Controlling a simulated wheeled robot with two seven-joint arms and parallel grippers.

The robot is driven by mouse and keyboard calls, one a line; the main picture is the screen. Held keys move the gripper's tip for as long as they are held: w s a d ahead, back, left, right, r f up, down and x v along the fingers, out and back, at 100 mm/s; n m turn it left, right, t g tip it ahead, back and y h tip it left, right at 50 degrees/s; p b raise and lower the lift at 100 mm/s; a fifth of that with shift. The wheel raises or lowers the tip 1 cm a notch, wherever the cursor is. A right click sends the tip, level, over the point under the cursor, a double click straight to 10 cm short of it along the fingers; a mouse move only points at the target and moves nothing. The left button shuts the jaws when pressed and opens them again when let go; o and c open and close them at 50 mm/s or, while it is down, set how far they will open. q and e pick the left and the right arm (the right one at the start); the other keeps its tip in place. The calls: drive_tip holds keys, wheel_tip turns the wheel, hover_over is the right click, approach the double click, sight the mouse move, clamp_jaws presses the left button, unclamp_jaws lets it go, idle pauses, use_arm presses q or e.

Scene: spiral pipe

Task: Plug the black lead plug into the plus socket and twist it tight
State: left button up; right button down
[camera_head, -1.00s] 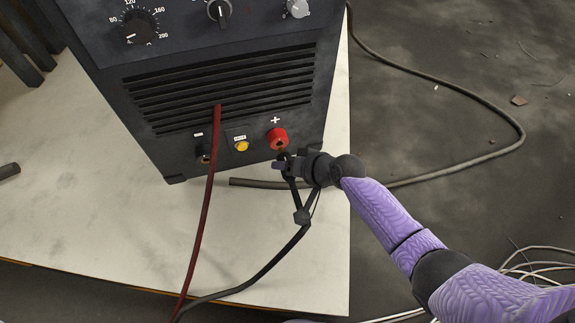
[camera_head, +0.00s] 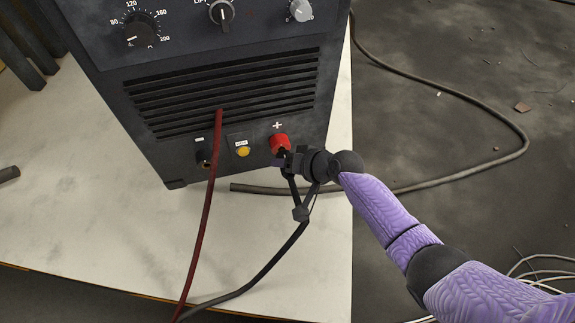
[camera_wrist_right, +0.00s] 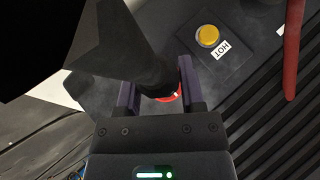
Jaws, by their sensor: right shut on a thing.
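The red plus socket (camera_head: 280,141) is low on the front of the dark welding machine, under a white plus mark. My right gripper (camera_head: 286,162) is just below it, shut on the black lead plug, which is mostly hidden by the fingers in the head view. In the right wrist view the dark plug (camera_wrist_right: 152,72) lies between the two purple-lined fingers of the right gripper (camera_wrist_right: 157,92), with a sliver of red socket (camera_wrist_right: 172,97) behind its end. I cannot tell whether the plug is inside the socket. My left gripper is not in view.
A yellow button (camera_head: 243,151) sits between the sockets. The black cable (camera_head: 262,275) drops from my right gripper. A loose hose (camera_head: 255,188) lies on the pale tabletop (camera_head: 100,220).

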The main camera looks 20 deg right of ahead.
drive_tip(key=shift+w, duration=0.65)
drive_tip(key=m+y, duration=0.1)
drive_tip(key=y, duration=0.2)
drive_tip(key=shift+m+t, duration=0.3)
drive_tip(key=shift+t, duration=0.1)
drive_tip(key=shift+c, duration=2.4)
unclamp_jaws()
drive_tip(key=shift+y, duration=0.3)
